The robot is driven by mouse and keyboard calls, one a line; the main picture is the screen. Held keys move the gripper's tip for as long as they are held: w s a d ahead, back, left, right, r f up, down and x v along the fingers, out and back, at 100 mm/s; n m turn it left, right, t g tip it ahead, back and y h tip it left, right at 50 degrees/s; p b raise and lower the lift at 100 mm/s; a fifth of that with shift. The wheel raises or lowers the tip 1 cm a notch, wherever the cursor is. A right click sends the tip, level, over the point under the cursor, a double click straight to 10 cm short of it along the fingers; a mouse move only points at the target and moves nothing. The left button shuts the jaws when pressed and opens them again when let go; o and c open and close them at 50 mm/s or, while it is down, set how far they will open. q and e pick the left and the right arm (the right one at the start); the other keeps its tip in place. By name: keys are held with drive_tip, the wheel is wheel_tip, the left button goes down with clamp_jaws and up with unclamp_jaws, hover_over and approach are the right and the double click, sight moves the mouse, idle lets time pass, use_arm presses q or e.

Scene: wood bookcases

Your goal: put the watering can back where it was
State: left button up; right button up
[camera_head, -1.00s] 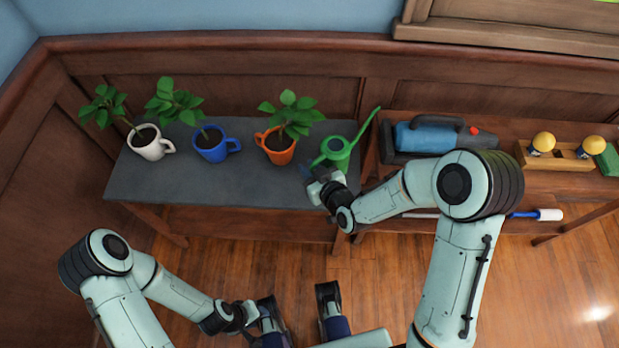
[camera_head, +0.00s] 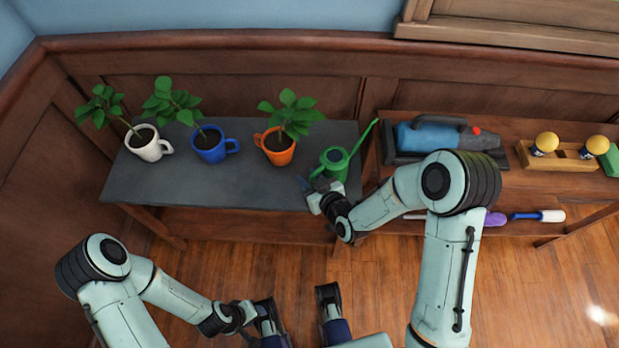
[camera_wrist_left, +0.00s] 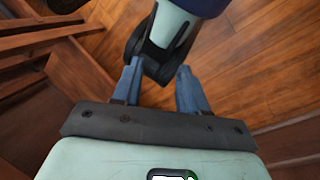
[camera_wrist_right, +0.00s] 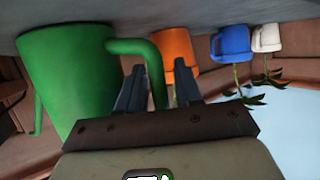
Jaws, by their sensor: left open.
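The green watering can (camera_head: 334,164) stands upright at the right end of the grey-topped table (camera_head: 230,185), its spout pointing up to the back right. My right gripper (camera_head: 312,186) is at its front left, low over the table. In the right wrist view the can (camera_wrist_right: 65,75) appears upside down at the left. Its handle (camera_wrist_right: 152,68) lies between the spread fingers of my right gripper (camera_wrist_right: 158,80), with gaps visible, so it looks unclamped. My left gripper (camera_wrist_left: 155,75) is open and empty, away from the table over the floor; it also shows in the head view (camera_head: 268,310).
White (camera_head: 148,148), blue (camera_head: 210,150) and orange (camera_head: 277,152) mugs with plants stand left of the can. Table front left is clear.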

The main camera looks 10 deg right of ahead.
drive_tip(key=shift+o, duration=0.2)
drive_tip(key=shift+r, duration=0.2)
drive_tip(key=p+v, duration=0.1)
drive_tip(key=v, duration=0.6)
drive_tip(key=shift+s+r, duration=0.2)
drive_tip(key=shift+s, duration=0.1)
use_arm(q)
wheel_tip(320, 180, up, 10)
drive_tip(key=s+g+p, duration=0.1)
drive_tip(key=s+p, duration=0.2)
drive_tip(key=p, duration=0.7)
drive_tip(key=shift+d+r, duration=0.2)
drive_tip(key=shift+d, duration=0.15)
use_arm(e)
drive_tip(key=s+f+m+g, duration=0.4)
drive_tip(key=s+f+g, duration=0.3)
drive_tip(key=s, duration=0.5)
drive_tip(key=s+f+m+g, duration=0.3)
drive_tip(key=s+f+g, duration=0.4)
drive_tip(key=s, duration=0.6)
drive_tip(key=shift+a+f+m, duration=0.25)
drive_tip(key=shift+f+m, duration=0.1)
drive_tip(key=shift+m, duration=0.05)
